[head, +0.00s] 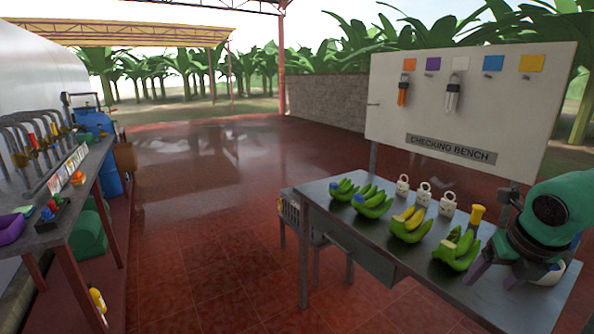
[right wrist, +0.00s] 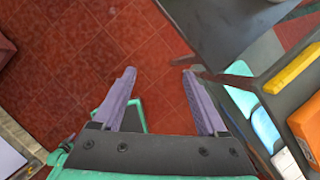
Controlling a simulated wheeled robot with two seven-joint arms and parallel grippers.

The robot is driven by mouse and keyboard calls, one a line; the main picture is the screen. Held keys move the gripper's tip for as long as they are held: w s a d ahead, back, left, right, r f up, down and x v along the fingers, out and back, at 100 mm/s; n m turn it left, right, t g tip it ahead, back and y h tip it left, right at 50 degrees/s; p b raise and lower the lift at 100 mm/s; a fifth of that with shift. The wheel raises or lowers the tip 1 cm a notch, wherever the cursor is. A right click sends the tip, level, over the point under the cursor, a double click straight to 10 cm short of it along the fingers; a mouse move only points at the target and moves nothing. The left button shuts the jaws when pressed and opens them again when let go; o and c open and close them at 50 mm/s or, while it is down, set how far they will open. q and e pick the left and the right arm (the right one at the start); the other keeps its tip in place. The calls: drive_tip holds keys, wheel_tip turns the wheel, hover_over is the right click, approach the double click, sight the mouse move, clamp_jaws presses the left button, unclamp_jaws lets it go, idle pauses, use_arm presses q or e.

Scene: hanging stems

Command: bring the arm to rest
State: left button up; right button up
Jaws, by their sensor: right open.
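My right gripper (head: 497,273) is at the right side of the head view, at the end of my green arm. Its purple fingers hang close to the right end of the checking bench table (head: 330,210), near the last banana bunch (head: 456,250); I cannot tell whether they touch anything. In the right wrist view the gripper (right wrist: 158,73) has its two fingers apart. Nothing is between them, only red floor tiles behind. My left gripper is in neither view.
Several banana bunches, white padlock-like items (head: 423,194) and a yellow-topped object (head: 477,214) stand on the table. A white board (head: 460,110) rises behind it. A workbench with tools (head: 80,195) runs along the left. The red floor (head: 205,230) between is clear.

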drive_tip(key=w+a+f+m+t+y, duration=0.4)
drive_tip(key=w+a+f+y, duration=0.7)
drive_tip(key=a+y, duration=0.1)
drive_tip(key=w+d+f+m+t+h, duration=0.1)
drive_tip(key=d+f+m+t+h, duration=0.2)
drive_tip(key=f+m, duration=0.5)
drive_tip(key=d+f+m+t+h, duration=0.25)
drive_tip(key=f+m, duration=0.25)
drive_tip(key=f, duration=0.6)
drive_tip(key=s+d+f+m+g+h, duration=0.1)
drive_tip(key=s+f+m+g+h, duration=0.3)
drive_tip(key=s+f, duration=0.65)
drive_tip(key=s+d+f+m+g+h, duration=0.15)
drive_tip(key=s+f+m, duration=0.5)
drive_tip(key=f, duration=0.75)
drive_tip(key=s+a+f+g, duration=0.2)
drive_tip(key=s+a+f, duration=0.1)
drive_tip(key=s, duration=0.6)
drive_tip(key=s+a+f+m+g, duration=0.1)
drive_tip(key=s+a+f+g, duration=0.1)
drive_tip(key=s, duration=0.7)
drive_tip(key=s+a+f+m+g, duration=0.1)
drive_tip(key=s+a+f+g, duration=0.2)
drive_tip(key=s+f, duration=0.3)
drive_tip(key=s+a, duration=0.1)
drive_tip(key=s, duration=0.2)
drive_tip(key=shift+f+y, duration=0.15)
drive_tip(key=shift+y, duration=0.15)
drive_tip(key=shift+s+m, duration=0.1)
drive_tip(key=shift+m, duration=0.15)
